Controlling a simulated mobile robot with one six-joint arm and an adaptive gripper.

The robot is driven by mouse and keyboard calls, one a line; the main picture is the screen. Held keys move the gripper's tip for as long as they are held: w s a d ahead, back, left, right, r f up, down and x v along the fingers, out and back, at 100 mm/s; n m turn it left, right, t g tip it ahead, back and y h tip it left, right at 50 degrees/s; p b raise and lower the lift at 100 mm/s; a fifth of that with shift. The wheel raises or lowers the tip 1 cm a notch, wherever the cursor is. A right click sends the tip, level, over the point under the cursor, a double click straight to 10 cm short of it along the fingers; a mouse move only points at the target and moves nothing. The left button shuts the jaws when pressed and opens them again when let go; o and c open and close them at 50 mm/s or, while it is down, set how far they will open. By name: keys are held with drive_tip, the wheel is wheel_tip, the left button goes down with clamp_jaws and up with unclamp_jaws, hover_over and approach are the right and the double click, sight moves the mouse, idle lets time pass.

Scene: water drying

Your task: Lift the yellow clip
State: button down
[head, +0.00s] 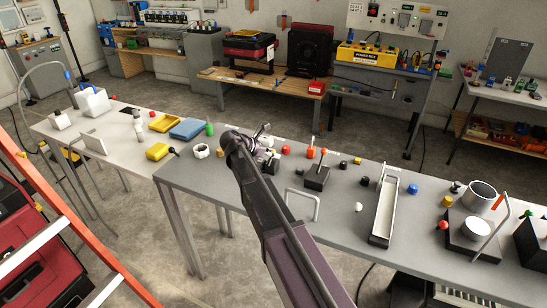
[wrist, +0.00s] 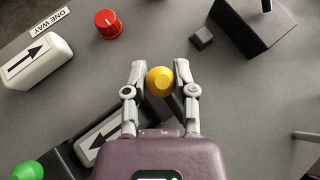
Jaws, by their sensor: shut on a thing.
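The yellow clip (wrist: 160,81) shows in the wrist view as a small, rounded yellow piece. It sits between the two fingertips of my gripper (wrist: 159,76), which is shut on it. In the head view my gripper (head: 262,134) is over the far edge of the grey table (head: 230,190), and the clip cannot be made out there. I cannot tell whether the clip still touches the surface below.
In the wrist view, a red knob (wrist: 108,23), a white arrow block (wrist: 37,59), a green knob (wrist: 27,171) and a black box (wrist: 250,25) surround my gripper. In the head view, a long white tray (head: 385,212) and a metal pot (head: 481,195) stand to the right.

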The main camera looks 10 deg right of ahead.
sight(268, 164)
drive_tip(key=t+h+b, duration=0.1)
drive_tip(key=s+m+t+h+b, duration=0.1)
drive_tip(key=b, duration=0.1)
drive_tip(key=a+m+h+b, duration=0.1)
drive_tip(key=b, duration=0.1)
drive_tip(key=shift+s+r+t+h, duration=0.35)
drive_tip(key=shift+s+t+h, duration=0.05)
drive_tip(key=m+h+b, duration=0.1)
drive_tip(key=b, duration=0.1)
drive_tip(key=s+a+m+t+h+b, duration=0.1)
drive_tip(key=h+b, duration=0.1)
drive_tip(key=b, duration=0.1)
drive_tip(key=shift+s+r, duration=0.15)
drive_tip(key=shift+r, duration=0.2)
drive_tip(key=shift+s+a+r+m+t+h+b, duration=0.35)
drive_tip(key=shift+m+h+b, duration=0.25)
drive_tip(key=shift+b, duration=0.45)
drive_tip(key=shift+c, duration=2.1)
unclamp_jaws()
drive_tip(key=shift+w+d+r+n+p, duration=0.2)
drive_tip(key=shift+n+p, duration=0.1)
drive_tip(key=shift+p, duration=0.25)
